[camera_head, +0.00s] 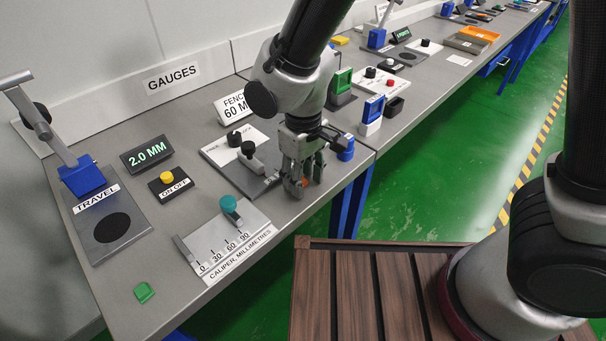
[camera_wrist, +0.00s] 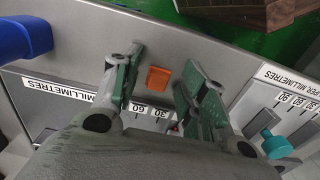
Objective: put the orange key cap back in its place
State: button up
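The orange key cap (camera_wrist: 158,78) lies on the grey bench top in the wrist view, between the two fingers of my gripper (camera_wrist: 161,66). There is a visible gap between the cap and each finger, so the gripper is open around it. In the head view a bit of the orange cap (camera_head: 304,181) shows between the fingertips of my gripper (camera_head: 303,184), low over the bench near its front edge. The rest of it is hidden by the fingers there. I cannot tell which spot is the cap's place.
A fence plate (camera_head: 222,153) with black knobs is left of my gripper. The caliper plate (camera_head: 215,243) with a teal knob (camera_head: 228,203) is nearer. A blue-topped part (camera_head: 346,147) stands close on the right. A green cap (camera_head: 144,292) lies front left.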

aim_at(304, 181)
notch_tip(304, 181, up, 12)
jog(key=shift+r, duration=0.15)
dwell(0.5)
jog(key=w+d+r+m+t+y, duration=0.1)
jog(key=w+d+r+m, duration=0.2)
jog(key=d, duration=0.8)
jog(key=w+d+r+m+t, duration=0.15)
jog(key=d+r, duration=0.35)
jog(key=d, duration=0.6)
jog(key=s+d+r+m+t, duration=0.1)
jog(key=s+d, duration=0.3)
jog(key=d, duration=0.4)
jog(key=s+d+r+m+h, duration=0.1)
jog(key=s+d+m, duration=0.3)
jog(key=d, duration=0.5)
jog(key=shift+s+r+t, duration=0.35)
jog(key=shift+s, duration=0.05)
